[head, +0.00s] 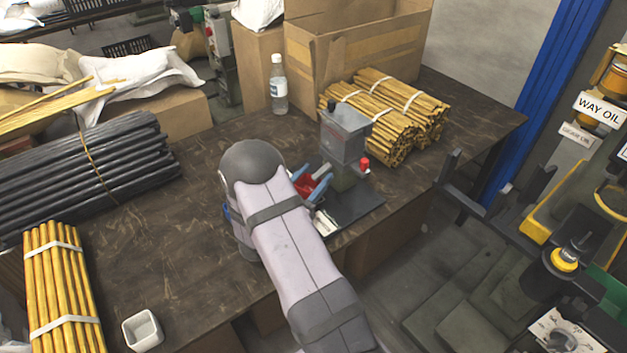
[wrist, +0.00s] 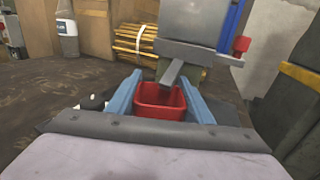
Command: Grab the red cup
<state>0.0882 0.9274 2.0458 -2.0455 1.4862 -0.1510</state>
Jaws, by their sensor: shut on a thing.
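The red cup (wrist: 160,103) sits between the blue fingers of my gripper (wrist: 160,98) in the wrist view. The fingers press on its left and right sides, and its open top faces up. In the head view the red cup (head: 304,184) shows between the fingers of my gripper (head: 312,182), partly hidden by my arm. The cup is just in front of the grey press (head: 344,135), by its dark base. I cannot tell whether the cup's bottom touches a surface.
The press has a red knob (head: 365,164) on its right. Bundles of yellow rods (head: 400,110) lie behind it, near a cardboard box (head: 350,45) and a clear bottle (head: 278,85). A white square cup (head: 142,330) stands at the front left.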

